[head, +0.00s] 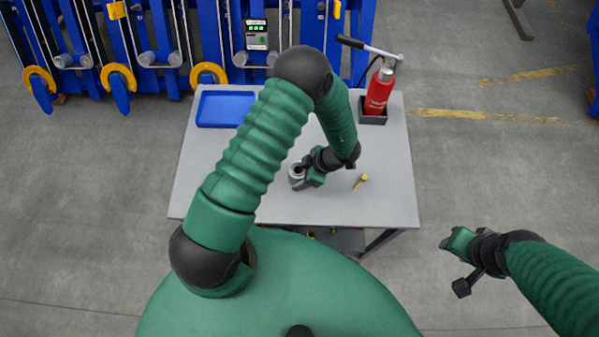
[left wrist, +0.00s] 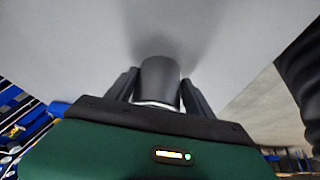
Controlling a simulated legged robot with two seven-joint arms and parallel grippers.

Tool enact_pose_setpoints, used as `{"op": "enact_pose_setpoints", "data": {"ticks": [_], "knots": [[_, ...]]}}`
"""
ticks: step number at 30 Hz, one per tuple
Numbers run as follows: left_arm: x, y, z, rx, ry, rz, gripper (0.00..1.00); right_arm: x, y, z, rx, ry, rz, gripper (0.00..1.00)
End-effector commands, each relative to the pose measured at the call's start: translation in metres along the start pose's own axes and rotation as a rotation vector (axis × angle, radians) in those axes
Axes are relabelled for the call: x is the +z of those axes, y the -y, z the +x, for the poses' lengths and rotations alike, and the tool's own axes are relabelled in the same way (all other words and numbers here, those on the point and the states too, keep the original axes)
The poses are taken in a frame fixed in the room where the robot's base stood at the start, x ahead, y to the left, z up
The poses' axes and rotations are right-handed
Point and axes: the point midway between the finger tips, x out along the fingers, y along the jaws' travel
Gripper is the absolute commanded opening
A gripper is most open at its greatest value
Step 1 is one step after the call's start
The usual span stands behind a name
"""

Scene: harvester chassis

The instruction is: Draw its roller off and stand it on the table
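A grey cylindrical roller (head: 296,171) stands upright on the grey table (head: 375,205), near its middle. My left gripper (head: 300,174) is at the roller. In the left wrist view the roller (left wrist: 159,80) sits between the two dark fingers, which appear to touch it on both sides. The blue harvester chassis (head: 205,30) stands behind the table, with several grey rollers and yellow wheels along its lower part.
A blue tray (head: 225,109) lies at the table's back left. A red bottle (head: 379,92) stands in a dark holder at the back right, with a black-handled tool (head: 365,46) behind it. The table's front and right parts are mostly clear.

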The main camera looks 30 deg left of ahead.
Motion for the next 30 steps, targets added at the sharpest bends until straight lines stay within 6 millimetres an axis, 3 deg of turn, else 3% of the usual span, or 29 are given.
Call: {"op": "enact_pose_setpoints", "data": {"ticks": [1, 4, 12, 16, 20, 30], "knots": [[0.0, 0.0, 0.001, 0.0, 0.0, 0.0, 0.69, 0.0, 0.0, 0.001, 0.0, 0.0, 0.0, 0.37], [-0.002, -0.001, 0.001, 0.001, 0.001, 0.0, 0.82, 0.0, 0.0, 0.0, 0.0, 0.0, 0.001, 0.37], [-0.003, -0.001, 0.002, 0.001, 0.004, 0.001, 0.82, 0.0, 0.0, 0.0, 0.0, 0.0, 0.0, 0.37], [-0.001, -0.002, -0.007, 0.003, 0.004, 0.0, 0.82, 0.0, 0.0, 0.0, 0.0, 0.0, 0.0, 0.37], [-0.001, -0.002, -0.035, 0.006, 0.004, -0.002, 0.82, 0.0, 0.0, 0.0, 0.0, 0.0, 0.0, 0.37], [0.0, -0.001, -0.133, 0.006, 0.002, -0.002, 0.82, 0.0, 0.0, -0.001, 0.0, 0.0, 0.0, 0.37]]}}
